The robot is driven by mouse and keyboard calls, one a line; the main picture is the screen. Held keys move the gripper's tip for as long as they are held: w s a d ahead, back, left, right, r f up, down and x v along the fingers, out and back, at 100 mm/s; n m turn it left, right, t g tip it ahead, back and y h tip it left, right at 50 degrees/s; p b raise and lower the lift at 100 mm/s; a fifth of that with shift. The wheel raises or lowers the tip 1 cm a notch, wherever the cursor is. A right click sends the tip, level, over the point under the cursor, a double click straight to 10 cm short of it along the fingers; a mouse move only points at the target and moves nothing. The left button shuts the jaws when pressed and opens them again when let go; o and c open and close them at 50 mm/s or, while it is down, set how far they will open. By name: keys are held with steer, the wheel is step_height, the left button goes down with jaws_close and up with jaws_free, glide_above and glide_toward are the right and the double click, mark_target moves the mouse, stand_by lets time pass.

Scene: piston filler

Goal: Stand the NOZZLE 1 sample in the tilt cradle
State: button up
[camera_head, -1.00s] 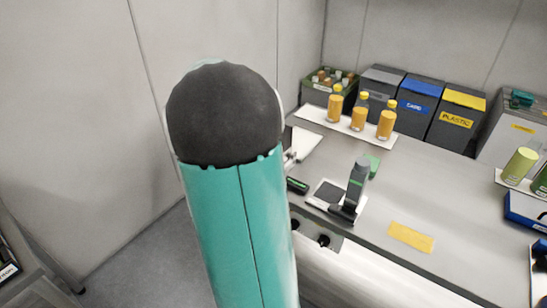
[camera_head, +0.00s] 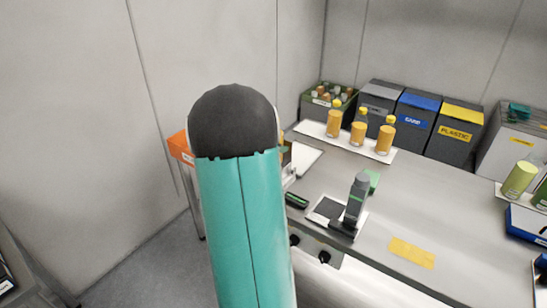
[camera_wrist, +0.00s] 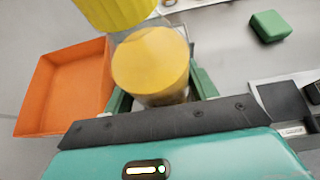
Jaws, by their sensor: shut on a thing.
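In the wrist view my gripper (camera_wrist: 158,88) is shut on a bottle with an orange-yellow body (camera_wrist: 150,62). A ribbed yellow cap (camera_wrist: 116,10) shows at the top edge, nearer the camera. I read no label on the bottle, so I cannot tell if it is NOZZLE 1. In the head view my arm hides the gripper and nearly all of the held bottle. A grey upright device (camera_head: 356,200) on a black and white base stands on the bench. I cannot tell whether it is the tilt cradle.
An orange bin (camera_wrist: 68,90) lies left of the gripper; it also shows in the head view (camera_head: 179,147). Three capped orange bottles stand on a white strip (camera_head: 309,127). A green block (camera_wrist: 270,26) and a yellow mat (camera_head: 411,253) lie on the bench. Bins (camera_head: 409,118) line the back.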

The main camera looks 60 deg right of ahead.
steer(key=shift+f, duration=2.3)
steer(key=shift+f, duration=0.15)
steer(key=o, duration=1.3)
